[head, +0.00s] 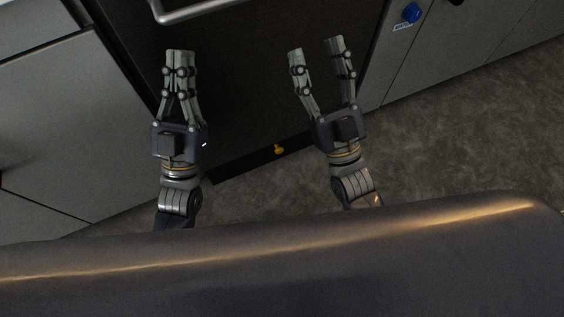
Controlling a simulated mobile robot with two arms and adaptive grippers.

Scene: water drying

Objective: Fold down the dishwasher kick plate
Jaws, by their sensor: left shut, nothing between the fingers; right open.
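The dishwasher kick plate (262,157) is a dark strip along the floor below the dark dishwasher front (240,100). A small yellow-orange knob or latch (279,149) shows on it. My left gripper (180,54) is shut and empty in front of the left part of the dishwasher front. My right gripper (317,45) is open and empty in front of its right part. Both grippers point up in the picture, and the kick plate lies between and below them. My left arm and gripper cover part of the lower left edge. Contact with the front cannot be told.
A metal handle (195,11) crosses the dishwasher front at the top. Grey cabinets (70,110) stand on the left, with more on the right, where a blue knob (411,13) shows. Grey floor (450,130) is clear at the right. My own body fills the bottom.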

